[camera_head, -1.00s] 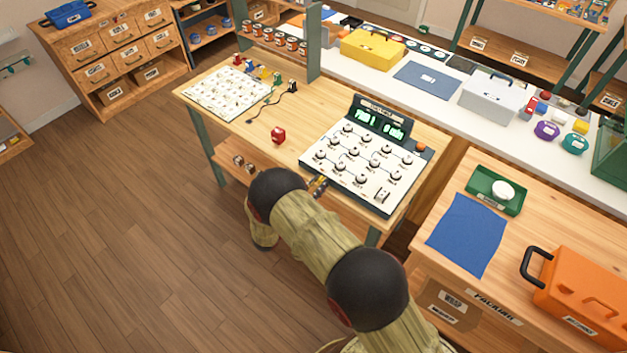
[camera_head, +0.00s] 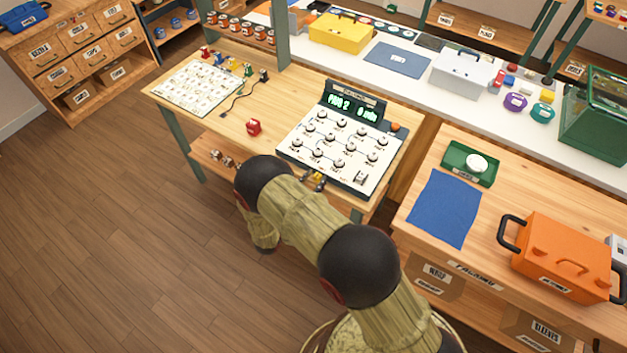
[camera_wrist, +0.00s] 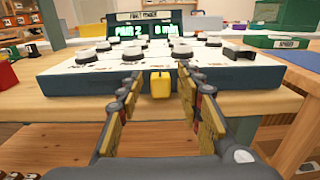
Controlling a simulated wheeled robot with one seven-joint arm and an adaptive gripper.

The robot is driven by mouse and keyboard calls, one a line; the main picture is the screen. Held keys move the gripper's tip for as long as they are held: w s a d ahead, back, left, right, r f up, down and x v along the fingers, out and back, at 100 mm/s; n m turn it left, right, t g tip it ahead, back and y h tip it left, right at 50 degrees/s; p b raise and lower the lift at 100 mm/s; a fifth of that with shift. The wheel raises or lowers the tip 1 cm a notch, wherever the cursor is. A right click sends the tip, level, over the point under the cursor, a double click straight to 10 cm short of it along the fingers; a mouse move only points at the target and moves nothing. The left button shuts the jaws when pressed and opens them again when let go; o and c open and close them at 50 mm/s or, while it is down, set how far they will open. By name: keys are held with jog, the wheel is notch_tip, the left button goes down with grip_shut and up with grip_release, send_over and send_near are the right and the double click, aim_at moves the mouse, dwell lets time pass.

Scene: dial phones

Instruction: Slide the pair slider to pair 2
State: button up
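The white-topped dial panel (camera_head: 350,165) stands on the wooden bench and carries several round knobs. Its green display (camera_head: 353,107) reads PAIR 2 and a second figure that looks like 0 min; it also shows in the wrist view (camera_wrist: 143,30). A yellow slider knob (camera_wrist: 160,84) sticks out of the panel's dark front face. My gripper (camera_wrist: 159,88) is open, with one finger on each side of the yellow knob and a visible gap on both sides. In the head view my gripper (camera_head: 315,180) is at the panel's front edge, partly hidden by my arm.
A chart sheet (camera_head: 197,87) and a dark cable lie further left. To the right, another table holds a blue cloth (camera_head: 444,208), a green tray (camera_head: 470,165) and an orange toolbox (camera_head: 563,258).

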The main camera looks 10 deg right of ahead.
jog(key=v, duration=1.2)
jog(key=shift+f, duration=0.15)
dwell(0.4)
